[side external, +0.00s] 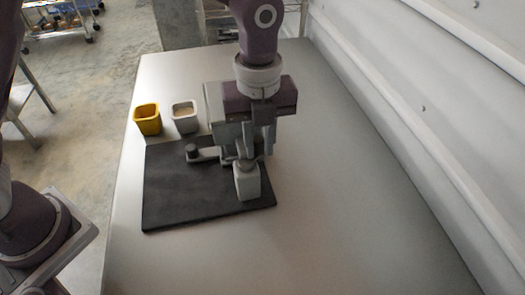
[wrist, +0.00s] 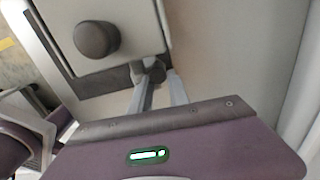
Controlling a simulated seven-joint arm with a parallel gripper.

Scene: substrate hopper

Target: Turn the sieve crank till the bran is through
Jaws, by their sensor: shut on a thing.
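The sieve hopper, a pale grey housing (side external: 214,98), stands at the back of a dark board and is largely hidden behind my gripper (side external: 246,152). A grey arm with a dark round knob (side external: 192,151) sticks out to its left. In the wrist view, a pale grey panel (wrist: 115,12) carries a dark round knob (wrist: 97,39). My gripper (wrist: 158,88) is shut on a small dark grey piece (wrist: 150,70) at the panel's edge, which looks like the crank handle. A pale block (side external: 247,184) stands just below the fingers. The bran inside the sieve is hidden.
A yellow cup (side external: 147,124) and a pale grey cup (side external: 185,124) with tan contents stand behind the dark board (side external: 175,195). The grey table (side external: 330,220) is clear to the right and in front. A white wall (side external: 430,105) runs along the right.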

